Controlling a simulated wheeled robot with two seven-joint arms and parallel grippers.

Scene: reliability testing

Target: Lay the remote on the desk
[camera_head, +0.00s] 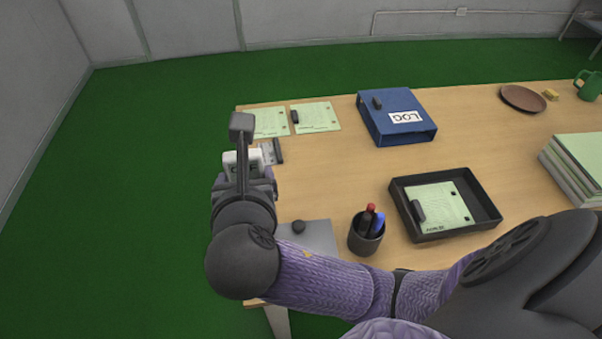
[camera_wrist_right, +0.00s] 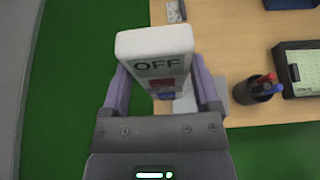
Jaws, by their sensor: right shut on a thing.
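The remote (camera_wrist_right: 152,48) is a white block marked OFF, with a red and a blue patch below the lettering. My right gripper (camera_wrist_right: 158,95) is shut on it, one finger at each side. In the head view my right gripper (camera_head: 243,168) is at the left edge of the desk (camera_head: 330,170), and only a bit of the white remote (camera_head: 230,161) shows behind the gripper parts. The remote is held up and appears apart from the desk top. My left gripper is not in view.
A small grey device (camera_head: 270,152) lies near the desk's left edge, with papers (camera_head: 316,117) behind it. A blue LOG binder (camera_head: 396,117), a black tray (camera_head: 481,208) and a pen cup (camera_head: 366,238) stand on the desk. The middle of the desk is clear.

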